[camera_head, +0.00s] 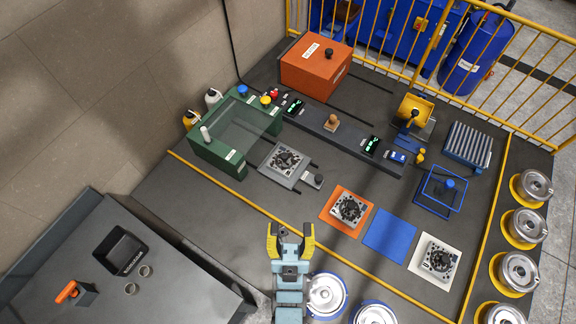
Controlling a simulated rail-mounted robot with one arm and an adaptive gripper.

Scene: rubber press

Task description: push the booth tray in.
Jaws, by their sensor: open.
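The booth tray (273,172) is a grey plate on the dark bench, pulled out on the right of the green booth (213,158). A dark patterned square piece lies on it. A dark knob handle (319,179) sticks up at the tray's right end. The booth has a clear top and a white knob at its front left. My gripper (290,231) is open and empty, with yellow-tipped fingers. In the picture it is below the tray and its handle, apart from both.
An orange mat (329,221), blue mat (389,234) and white mat (417,252) lie right of the tray. An orange box (308,72) stands behind the booth. A control strip (335,140) runs behind the tray. Yellow-ringed metal drums (530,225) line the right side.

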